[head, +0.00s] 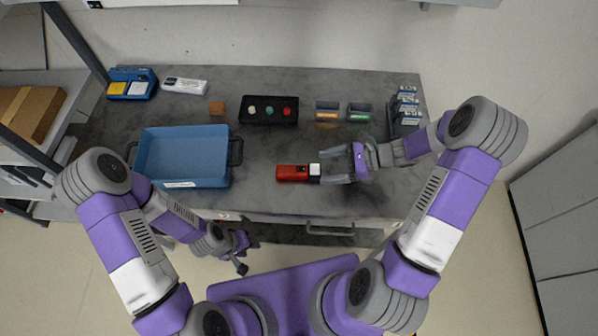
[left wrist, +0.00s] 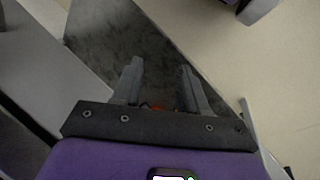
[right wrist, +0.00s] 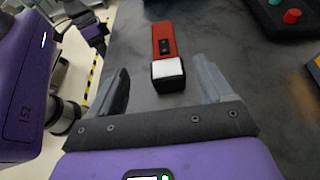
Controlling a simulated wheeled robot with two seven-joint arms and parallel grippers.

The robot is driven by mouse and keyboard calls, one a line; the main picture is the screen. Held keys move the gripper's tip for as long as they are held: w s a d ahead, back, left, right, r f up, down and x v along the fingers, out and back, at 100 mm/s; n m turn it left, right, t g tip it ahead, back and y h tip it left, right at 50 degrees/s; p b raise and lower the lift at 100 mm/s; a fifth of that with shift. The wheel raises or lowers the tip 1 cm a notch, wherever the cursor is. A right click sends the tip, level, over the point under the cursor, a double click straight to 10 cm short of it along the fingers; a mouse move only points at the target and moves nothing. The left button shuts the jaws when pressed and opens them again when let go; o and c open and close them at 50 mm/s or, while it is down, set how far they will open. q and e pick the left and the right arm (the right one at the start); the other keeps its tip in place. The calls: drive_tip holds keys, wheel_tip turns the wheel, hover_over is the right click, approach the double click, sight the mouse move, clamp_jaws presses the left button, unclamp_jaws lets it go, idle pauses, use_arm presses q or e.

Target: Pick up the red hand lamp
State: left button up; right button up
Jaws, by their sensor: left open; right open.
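The red hand lamp (head: 293,173) lies flat on the grey cart top, its white head (head: 314,170) toward the right. In the right wrist view the lamp (right wrist: 164,40) points its white head (right wrist: 168,69) toward my gripper. My right gripper (head: 322,168) is open, with its fingertips at either side of the white head in the head view. In the right wrist view the fingers (right wrist: 163,78) are apart, with the head between and just ahead of them. My left gripper (head: 242,255) is open and empty, low in front of the cart; it also shows in the left wrist view (left wrist: 160,72).
A blue tray (head: 228,142) stands left of the lamp. Behind are a black button box (head: 269,119), an orange-brown block (head: 217,108), small bins (head: 359,118) and a rack (head: 405,130). The cart top around the lamp is clear.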

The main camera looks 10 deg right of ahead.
sight(310, 169)
drive_tip(key=x, duration=0.8)
drive_tip(key=shift+w+d+f+b, duration=0.25)
drive_tip(key=shift+f+b, duration=0.05)
drive_tip(key=shift+b, duration=0.1)
drive_tip(key=c, duration=1.2)
